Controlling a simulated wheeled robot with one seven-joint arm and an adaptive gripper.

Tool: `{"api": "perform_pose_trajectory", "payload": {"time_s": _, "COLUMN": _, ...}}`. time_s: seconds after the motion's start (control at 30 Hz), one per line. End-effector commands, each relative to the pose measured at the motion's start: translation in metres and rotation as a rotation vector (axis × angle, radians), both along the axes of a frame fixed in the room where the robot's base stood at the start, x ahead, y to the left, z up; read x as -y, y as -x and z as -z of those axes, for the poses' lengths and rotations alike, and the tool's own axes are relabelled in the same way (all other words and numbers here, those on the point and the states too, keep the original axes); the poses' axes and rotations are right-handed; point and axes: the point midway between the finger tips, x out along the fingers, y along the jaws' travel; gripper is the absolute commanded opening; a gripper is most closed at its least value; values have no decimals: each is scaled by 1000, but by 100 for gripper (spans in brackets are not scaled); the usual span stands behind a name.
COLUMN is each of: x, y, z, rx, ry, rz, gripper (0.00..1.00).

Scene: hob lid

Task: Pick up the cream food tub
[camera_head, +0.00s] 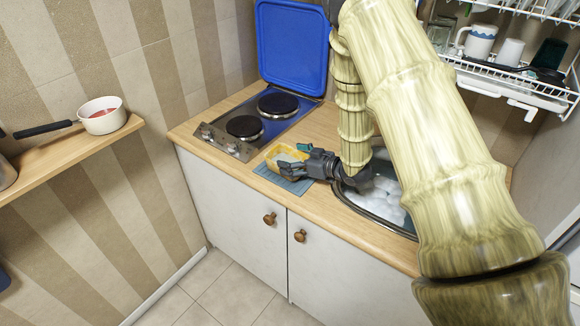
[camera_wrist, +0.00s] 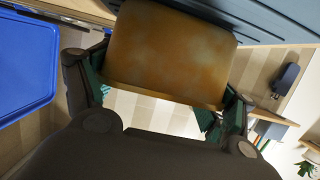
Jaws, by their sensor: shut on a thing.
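The food tub (camera_head: 280,155) sits at the counter's front edge, beside the hob. It looks yellow with a pale grey-white part in the head view. My gripper (camera_head: 306,163) reaches it from the right and is shut on it. In the wrist view the tub (camera_wrist: 170,50) shows as an amber-brown block between the two fingers of my gripper (camera_wrist: 160,98). The fingers hide part of its sides. I cannot tell whether the tub touches the mat below it or is just above it.
A ribbed blue-grey mat (camera_head: 285,180) lies under the tub. The hob (camera_head: 226,141) has its blue lid (camera_head: 292,47) raised behind. A sink (camera_head: 385,201) with foam is right of my gripper. A shelf (camera_head: 75,148) with a pan (camera_head: 101,117) is at left; a dish rack (camera_head: 520,85) is upper right.

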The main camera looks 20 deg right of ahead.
Motion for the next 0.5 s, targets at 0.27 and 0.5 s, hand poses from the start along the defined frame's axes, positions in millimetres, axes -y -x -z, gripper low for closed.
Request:
{"api": "perform_pose_trajectory", "payload": {"time_s": 0.27, "x": 0, "y": 0, "z": -1, "rx": 1, "ry": 0, "rz": 0, "gripper": 54}}
{"api": "perform_pose_trajectory", "payload": {"time_s": 0.5, "x": 0, "y": 0, "z": -9, "rx": 3, "ry": 0, "rz": -1, "gripper": 54}}
